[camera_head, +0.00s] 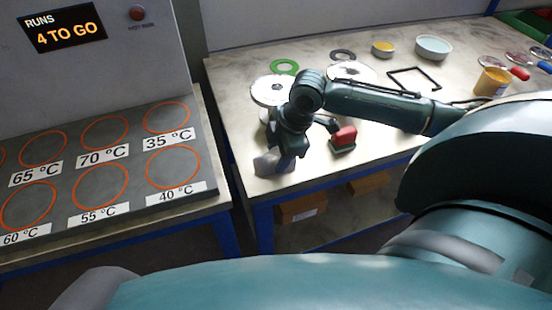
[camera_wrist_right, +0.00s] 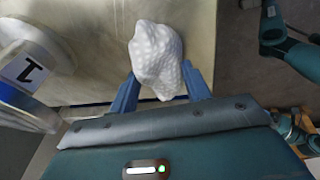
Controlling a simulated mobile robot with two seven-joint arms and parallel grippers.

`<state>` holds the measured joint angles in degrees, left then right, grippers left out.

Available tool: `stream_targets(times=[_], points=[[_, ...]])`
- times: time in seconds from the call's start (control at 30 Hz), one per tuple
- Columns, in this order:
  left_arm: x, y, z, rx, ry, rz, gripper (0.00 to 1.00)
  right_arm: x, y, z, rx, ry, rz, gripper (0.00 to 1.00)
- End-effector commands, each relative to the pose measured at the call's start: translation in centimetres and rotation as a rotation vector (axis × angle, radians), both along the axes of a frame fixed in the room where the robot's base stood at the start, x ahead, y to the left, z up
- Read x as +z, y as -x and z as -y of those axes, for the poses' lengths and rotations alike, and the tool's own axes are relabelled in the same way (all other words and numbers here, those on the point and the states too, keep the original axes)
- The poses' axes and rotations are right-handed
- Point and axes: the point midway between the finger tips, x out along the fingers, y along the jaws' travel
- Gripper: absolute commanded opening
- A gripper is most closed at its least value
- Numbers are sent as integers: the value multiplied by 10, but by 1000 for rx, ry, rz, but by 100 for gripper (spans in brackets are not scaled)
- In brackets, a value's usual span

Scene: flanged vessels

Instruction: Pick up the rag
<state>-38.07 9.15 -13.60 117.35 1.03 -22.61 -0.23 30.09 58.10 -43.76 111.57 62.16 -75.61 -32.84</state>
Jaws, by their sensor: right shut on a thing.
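The rag (camera_wrist_right: 155,58) is a crumpled white, dimpled cloth between the two blue fingers of my right gripper (camera_wrist_right: 162,88) in the right wrist view. The gripper is shut on it. I cannot tell whether the rag still touches the table. My left gripper is not in view.
The table (camera_head: 230,100) bears steel flanges (camera_head: 352,71), a green ring (camera_head: 285,66), a black frame (camera_head: 414,79), a red-topped item (camera_head: 344,138), a yellow pot (camera_head: 491,82) and a pale bowl (camera_head: 432,47). A heating panel (camera_head: 150,148) with ringed, labelled spots stands left, across a gap.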

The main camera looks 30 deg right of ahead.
Motion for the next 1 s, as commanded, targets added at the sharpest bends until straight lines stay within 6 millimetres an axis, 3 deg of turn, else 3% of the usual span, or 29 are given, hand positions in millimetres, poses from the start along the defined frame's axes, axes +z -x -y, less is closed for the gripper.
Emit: stream_targets(times=[0.27,0.7,1.0], points=[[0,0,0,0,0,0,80,6,-1,0,-1,0,3,25],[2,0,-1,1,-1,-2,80,85,-1,0,-1,-1,4,25],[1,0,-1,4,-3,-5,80,101,-1,0,-1,0,1,25]])
